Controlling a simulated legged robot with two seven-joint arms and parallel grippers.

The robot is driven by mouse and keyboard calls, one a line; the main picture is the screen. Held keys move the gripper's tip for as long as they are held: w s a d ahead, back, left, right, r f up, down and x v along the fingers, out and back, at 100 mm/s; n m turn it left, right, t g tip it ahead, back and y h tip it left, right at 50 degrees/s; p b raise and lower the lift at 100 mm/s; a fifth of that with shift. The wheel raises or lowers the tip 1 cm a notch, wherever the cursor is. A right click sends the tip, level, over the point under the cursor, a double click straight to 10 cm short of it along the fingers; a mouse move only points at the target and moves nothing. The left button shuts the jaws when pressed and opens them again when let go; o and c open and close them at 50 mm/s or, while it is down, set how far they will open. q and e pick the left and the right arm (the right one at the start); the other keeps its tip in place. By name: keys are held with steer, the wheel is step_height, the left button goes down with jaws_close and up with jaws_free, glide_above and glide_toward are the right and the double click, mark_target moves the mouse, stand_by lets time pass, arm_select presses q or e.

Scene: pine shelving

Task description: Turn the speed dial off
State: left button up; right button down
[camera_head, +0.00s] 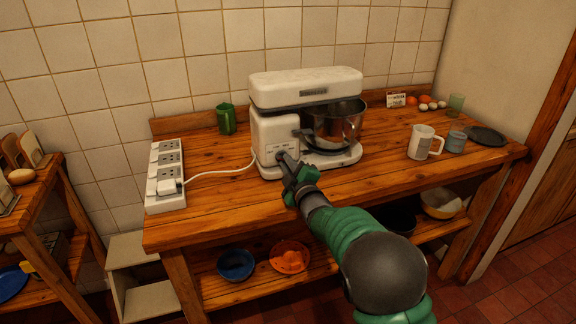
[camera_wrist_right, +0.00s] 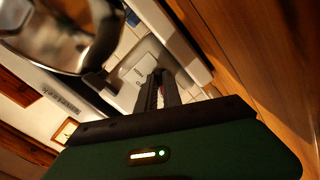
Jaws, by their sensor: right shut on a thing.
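A white stand mixer (camera_head: 305,90) stands on the wooden worktop, with a steel bowl (camera_head: 338,125) under its head. My right gripper (camera_head: 284,158) reaches the front lower left of the mixer body. It is shut on the speed dial, which is mostly hidden by the fingers. In the right wrist view, the fingers (camera_wrist_right: 160,88) meet at the mixer's white body (camera_wrist_right: 140,70), and the steel bowl (camera_wrist_right: 55,35) is at upper left. The dial's setting cannot be read. My left gripper is not in view.
A white power strip (camera_head: 165,175) with a plugged-in cord lies at the worktop's left. A green mug (camera_head: 226,119) stands behind. A white mug (camera_head: 422,142), a grey cup (camera_head: 456,142) and a dark plate (camera_head: 487,136) are at the right. The front left worktop (camera_head: 225,200) is clear.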

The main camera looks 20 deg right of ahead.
steer(key=shift+a, duration=0.15)
steer(key=c, duration=1.5)
jaws_free()
steer(key=s+p, duration=0.1)
steer(key=s, duration=1.5)
steer(key=shift+s+d, duration=0.25)
steer(key=shift+s, duration=0.15)
steer(key=shift+f, duration=0.2)
